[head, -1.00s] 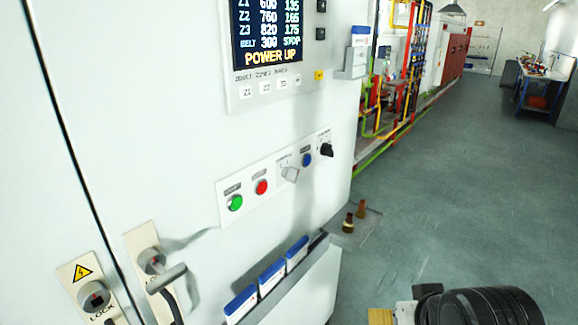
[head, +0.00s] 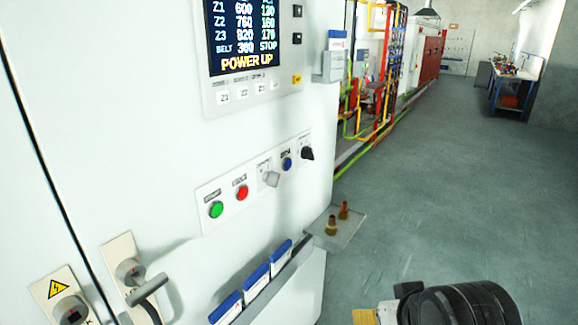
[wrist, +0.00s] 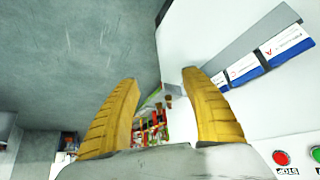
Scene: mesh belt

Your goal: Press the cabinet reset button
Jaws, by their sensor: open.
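The white cabinet (head: 130,150) fills the left of the head view. Its button strip holds a green button (head: 216,209), a red button (head: 242,192), a grey selector (head: 270,178), a blue button (head: 287,164) and a black knob (head: 307,153). The blue button's label is too small to read surely. My gripper shows only partly at the bottom of the head view, right of and below the strip, apart from the cabinet. In the wrist view my gripper (wrist: 160,80) is open and empty. The red (wrist: 282,158) and green (wrist: 316,154) buttons show at the lower right there.
A ledge with blue-and-white boxes (head: 256,282) juts out below the strip. A small plate with brass posts (head: 332,226) stands right of the cabinet. The grey floor (head: 430,190) on the right is clear.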

